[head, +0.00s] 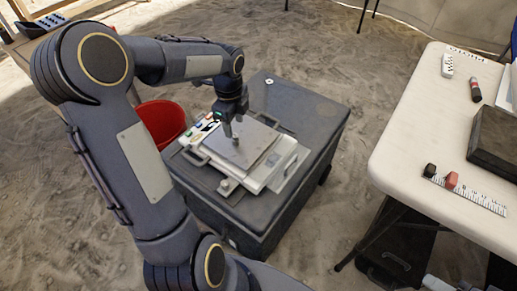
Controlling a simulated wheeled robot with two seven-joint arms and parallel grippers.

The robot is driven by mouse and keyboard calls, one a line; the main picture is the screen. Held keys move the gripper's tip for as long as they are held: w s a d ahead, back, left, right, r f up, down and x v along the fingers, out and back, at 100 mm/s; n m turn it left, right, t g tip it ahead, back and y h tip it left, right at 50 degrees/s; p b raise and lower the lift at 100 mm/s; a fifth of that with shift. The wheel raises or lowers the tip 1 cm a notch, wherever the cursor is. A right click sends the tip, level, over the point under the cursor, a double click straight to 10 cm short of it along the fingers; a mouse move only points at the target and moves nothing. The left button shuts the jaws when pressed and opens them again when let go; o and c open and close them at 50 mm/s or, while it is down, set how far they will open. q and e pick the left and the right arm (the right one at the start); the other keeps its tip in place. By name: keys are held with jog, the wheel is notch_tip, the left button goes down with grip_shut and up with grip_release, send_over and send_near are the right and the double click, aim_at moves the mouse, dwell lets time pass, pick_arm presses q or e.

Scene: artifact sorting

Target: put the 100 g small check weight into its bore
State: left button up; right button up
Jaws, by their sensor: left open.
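A bench scale (282,160) with a flat grey pan (250,153) rests on a dark lidded case (318,128). My left gripper (236,141) points down, low over the pan near its back left part. It is open, but its fingers are small and dark here. The 100 g check weight cannot be made out for sure; it may be hidden by the gripper or too small to tell. No bore can be clearly picked out. A small pale knob-like piece (227,186) sits at the scale's front corner. My right gripper is out of view.
A red bucket (160,121) stands left of the case. A white table (408,136) at right holds a dark-rimmed tray (492,147), a scale bar (470,194), a dark block (430,170) and a reddish block (452,180). Sandy floor lies between case and table.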

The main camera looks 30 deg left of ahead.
aim_at(235, 135)
pick_arm(q)
notch_tip(235, 135, down, 3)
jog(key=shift+w+a+r+b, duration=0.1)
jog(key=shift+b, duration=0.35)
jog(key=f+b, duration=0.1)
jog(key=f, duration=0.2)
jog(key=f+b, duration=0.1)
jog(key=f, duration=0.1)
jog(key=shift+w+a+b, duration=0.25)
jog(key=shift+w+b, duration=0.1)
jog(key=shift+w, duration=0.05)
jog(key=shift+r, duration=0.1)
jog(key=shift+c, duration=0.5)
